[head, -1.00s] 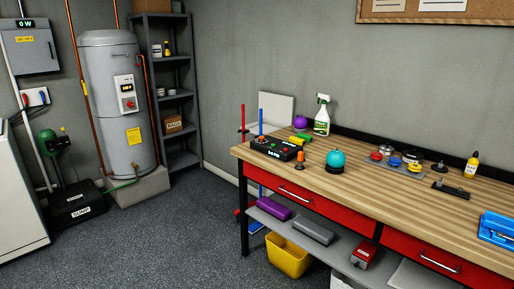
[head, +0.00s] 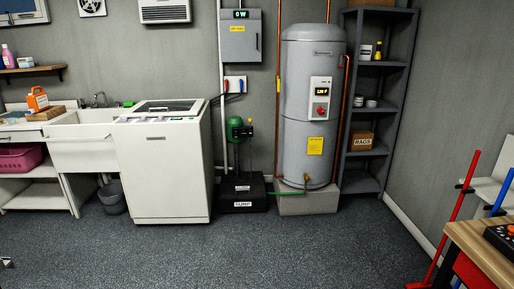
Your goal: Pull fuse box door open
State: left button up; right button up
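The fuse box (head: 240,42) is a grey metal cabinet on the back wall, between the white washing machine and the water heater. Its door is shut, with a yellow label on it and a small dark handle at its right edge. A display reading "0 W" sits on top of it. The box is across the room, well out of contact with me. Neither of my grippers can be clearly made out; a small metallic piece at the lower left edge is too cut off to identify.
A white top-loading washer (head: 165,165) stands below left of the box. A black sump unit (head: 243,192) with a green pump stands on the floor beneath it. The water heater (head: 312,105) is to the right. The workbench (head: 480,247) is at lower right. The middle floor is clear.

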aim_at(241, 40)
jog(key=i+u, duration=0.25)
jog(key=i, duration=1.9)
